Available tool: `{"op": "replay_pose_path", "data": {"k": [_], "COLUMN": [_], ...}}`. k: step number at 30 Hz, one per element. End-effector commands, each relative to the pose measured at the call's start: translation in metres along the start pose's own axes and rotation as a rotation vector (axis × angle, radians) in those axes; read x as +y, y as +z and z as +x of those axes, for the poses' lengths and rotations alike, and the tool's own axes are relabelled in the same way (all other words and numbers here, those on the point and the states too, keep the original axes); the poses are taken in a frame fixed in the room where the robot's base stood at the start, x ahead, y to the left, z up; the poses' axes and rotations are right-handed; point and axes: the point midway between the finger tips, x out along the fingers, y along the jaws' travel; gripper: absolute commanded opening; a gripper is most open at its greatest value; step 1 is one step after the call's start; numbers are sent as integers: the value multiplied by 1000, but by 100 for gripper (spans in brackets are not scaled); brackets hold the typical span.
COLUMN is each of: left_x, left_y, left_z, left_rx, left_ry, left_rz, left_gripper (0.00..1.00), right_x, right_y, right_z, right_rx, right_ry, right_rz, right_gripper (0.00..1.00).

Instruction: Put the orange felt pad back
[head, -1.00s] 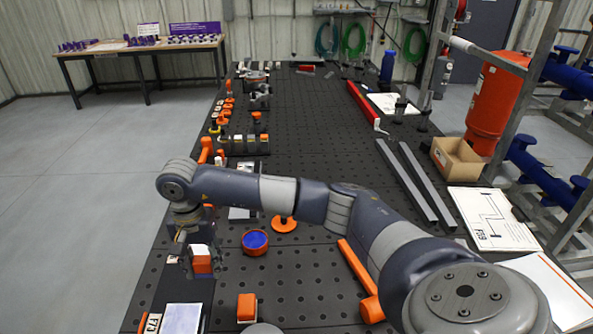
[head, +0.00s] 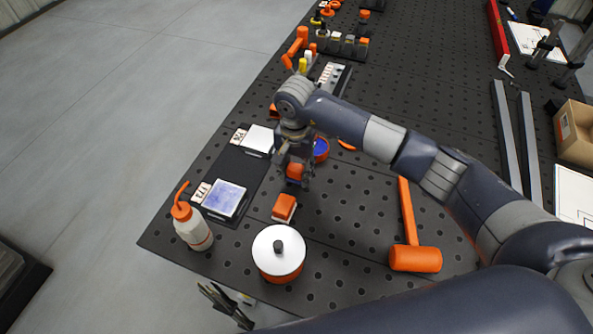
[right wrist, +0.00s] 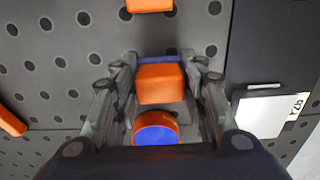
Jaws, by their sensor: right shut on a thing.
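My right gripper (head: 294,178) is shut on an orange block-shaped pad (head: 295,171) with a dark bluish edge. It holds the pad over the black perforated table, beside the dark board; any small gap to the table is hard to tell. In the right wrist view the held pad (right wrist: 160,84) sits between both fingers. A second orange pad (head: 284,208) with a pale lower part lies on the table just nearer. The dark board (head: 245,172) at left carries two labelled pale plates, one bluish (head: 225,199) and one white (head: 259,139). My left gripper (head: 226,304) shows partly at the bottom edge; its opening is unclear.
A white-lidded orange pot (head: 279,253) and a squeeze bottle (head: 192,226) stand near the front edge. An orange mallet (head: 415,258) lies at right. A blue-topped orange tin (head: 321,149) is close behind the gripper. Table between pot and mallet is clear.

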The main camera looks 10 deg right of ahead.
Motion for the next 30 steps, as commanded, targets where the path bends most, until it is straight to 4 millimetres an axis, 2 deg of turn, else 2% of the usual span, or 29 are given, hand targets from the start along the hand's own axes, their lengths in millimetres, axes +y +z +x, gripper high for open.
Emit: {"op": "replay_pose_path", "data": {"k": [1, 5, 15, 16, 18, 30], "left_x": [7, 13, 0, -1, -2, -2], "left_y": [-6, -15, -13, -12, -10, -8], "left_z": [-6, -10, -2, -3, -4, -7], "left_rx": [8, 23, 19, 18, 15, 12], "left_ry": [8, 16, 0, -1, -2, -2], "left_rz": [0, 4, 3, 3, 1, 1], "left_gripper": [40, 40, 40, 40, 40, 40], "right_x": [0, 0, 0, 0, 0, 0], "right_y": [2, 1, 0, 0, 0, 1], "right_z": [6, 19, 24, 24, 23, 20], "right_rx": [-6, -2, 0, 0, -1, -1], "right_ry": [1, 0, -1, -1, -1, -1], "right_rz": [1, 0, -1, -1, 0, 0], "right_gripper": [17, 17, 17, 42, 58, 60]}}
